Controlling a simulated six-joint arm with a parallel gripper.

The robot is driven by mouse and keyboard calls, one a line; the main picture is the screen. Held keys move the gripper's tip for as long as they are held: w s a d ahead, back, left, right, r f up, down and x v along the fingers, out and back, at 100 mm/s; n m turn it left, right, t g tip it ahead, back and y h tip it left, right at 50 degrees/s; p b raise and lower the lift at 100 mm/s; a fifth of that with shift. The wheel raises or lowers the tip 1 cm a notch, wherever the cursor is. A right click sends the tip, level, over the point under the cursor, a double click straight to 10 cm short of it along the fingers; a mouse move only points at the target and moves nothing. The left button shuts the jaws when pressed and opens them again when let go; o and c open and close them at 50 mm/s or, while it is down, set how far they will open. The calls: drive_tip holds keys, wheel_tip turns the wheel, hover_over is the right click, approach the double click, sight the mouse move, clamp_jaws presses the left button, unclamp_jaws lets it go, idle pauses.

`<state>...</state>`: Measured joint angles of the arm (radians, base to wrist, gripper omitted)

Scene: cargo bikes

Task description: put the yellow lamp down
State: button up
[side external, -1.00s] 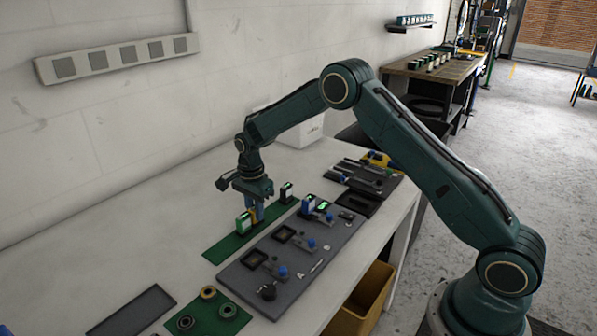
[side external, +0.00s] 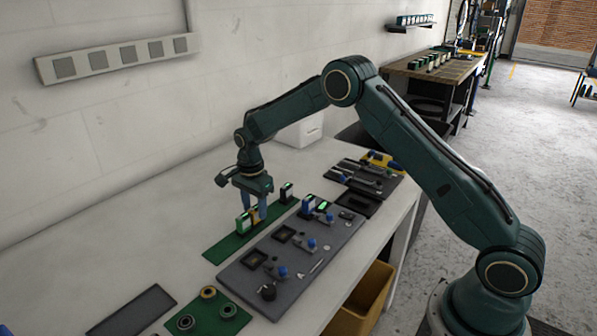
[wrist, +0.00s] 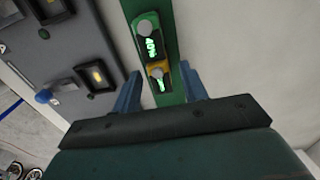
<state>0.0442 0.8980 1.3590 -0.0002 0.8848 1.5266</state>
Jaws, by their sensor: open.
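The yellow lamp (side external: 254,215) stands on the green strip (side external: 226,246), beside a green-and-white lamp (side external: 243,223). My gripper (side external: 252,209) is open above the strip, with its blue fingers apart. In the wrist view the yellow lamp (wrist: 158,68) shows between and just beyond the open fingertips of my gripper (wrist: 161,79), with a gap on each side. The green lamp (wrist: 147,36) is right beside it there. The yellow lamp's lower part is hidden in both views.
Another lamp (side external: 286,192) stands at the far end of the green strip. A grey panel (side external: 244,278) with sockets, blue knobs and lit green lamps lies alongside. A green mat with rings (side external: 209,318) is in front. The white bench (side external: 130,235) toward the wall is clear.

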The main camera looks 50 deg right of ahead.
sight(254, 208)
wheel_tip(254, 208, up, 11)
idle(0.5)
idle(0.5)
drive_tip(key=s+a+r+n+t, duration=0.25)
drive_tip(key=s+r+n, duration=0.65)
drive_tip(key=s+r, duration=0.8)
drive_tip(key=s+f+n+t, duration=0.2)
drive_tip(key=s+n, duration=0.7)
drive_tip(key=s, duration=1.2)
drive_tip(key=shift+s+f+t, duration=0.25)
drive_tip(key=shift+s+t, duration=0.1)
drive_tip(key=shift+t, duration=0.2)
